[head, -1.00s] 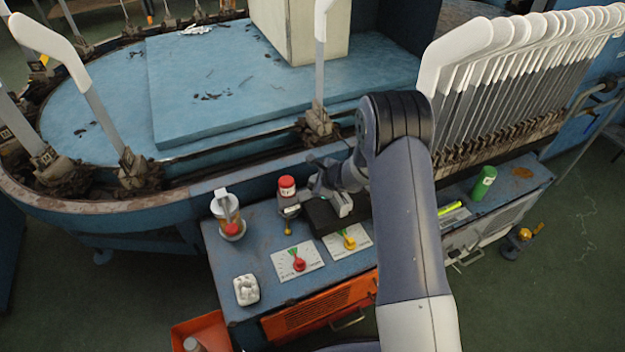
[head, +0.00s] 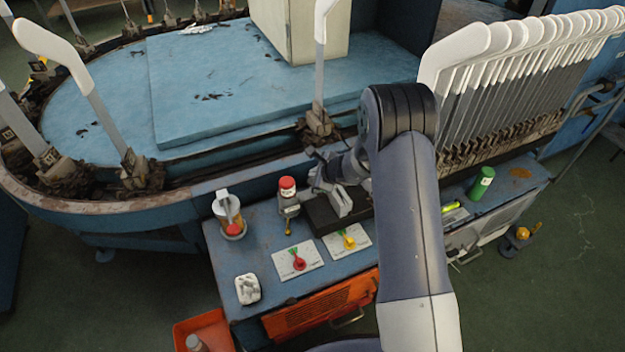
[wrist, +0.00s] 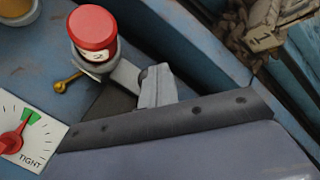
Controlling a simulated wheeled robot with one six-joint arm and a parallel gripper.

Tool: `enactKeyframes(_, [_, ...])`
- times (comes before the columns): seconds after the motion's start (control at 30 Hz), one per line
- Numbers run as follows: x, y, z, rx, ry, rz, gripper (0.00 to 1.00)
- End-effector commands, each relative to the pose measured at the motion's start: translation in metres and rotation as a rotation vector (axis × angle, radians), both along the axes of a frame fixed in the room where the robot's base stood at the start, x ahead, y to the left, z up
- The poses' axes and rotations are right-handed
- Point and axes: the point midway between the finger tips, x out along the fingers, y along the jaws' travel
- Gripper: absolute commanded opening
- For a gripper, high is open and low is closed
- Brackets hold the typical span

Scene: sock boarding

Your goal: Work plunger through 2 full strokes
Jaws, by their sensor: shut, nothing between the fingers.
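The plunger (head: 288,187) has a red round cap with a white label and stands upright on a grey body on the blue bench. It shows in the wrist view (wrist: 93,30) at upper left, with a small brass-tipped lever beside it. My gripper (head: 342,204) is to the right of the plunger, its light grey fingers shut and empty. In the wrist view the fingers (wrist: 155,84) stand out just right of the plunger's collar, apart from the red cap. The plunger's lower body is partly hidden in the wrist view.
Two dial cards, one with a red pointer (head: 299,263) and one with a yellow pointer (head: 348,240), lie in front. A clear jar (head: 228,212) stands left of the plunger. A green bottle (head: 481,183) is at the right. The machine's rusty rim (head: 120,215) runs behind the bench.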

Motion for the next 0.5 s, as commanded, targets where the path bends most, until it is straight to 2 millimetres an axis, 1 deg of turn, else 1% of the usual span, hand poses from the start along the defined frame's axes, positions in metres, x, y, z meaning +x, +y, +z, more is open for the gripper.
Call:
enactKeyframes(0.17, [0.000, 0.000, 0.011, 0.000, -0.002, 0.001, 0.00])
enactKeyframes(0.5, [0.000, 0.000, 0.045, -0.001, -0.001, 0.000, 0.00])
